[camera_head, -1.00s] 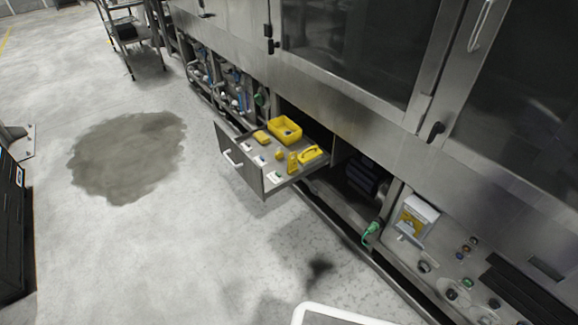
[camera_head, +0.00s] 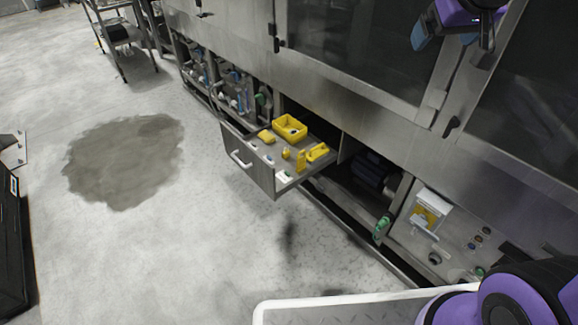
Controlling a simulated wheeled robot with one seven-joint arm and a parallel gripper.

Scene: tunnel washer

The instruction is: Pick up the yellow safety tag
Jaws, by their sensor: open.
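An open drawer (camera_head: 263,178) juts out from under the steel machine near the picture's middle and holds several yellow items. A flat upright yellow piece (camera_head: 301,160) near its front right corner looks like the safety tag; it is too small to be sure. My gripper (camera_head: 424,34), purple with blue fingertips, shows at the top right, partly cut off by the frame. It is open and empty, high in front of the machine's door and well apart from the drawer.
The drawer also holds a yellow bin (camera_head: 290,127), a yellow block (camera_head: 266,136) and a yellow handled piece (camera_head: 318,152). A green-handled valve (camera_head: 382,226) and a white-yellow box (camera_head: 430,209) are to the right. The floor left of the drawer is clear, with a dark stain (camera_head: 125,160).

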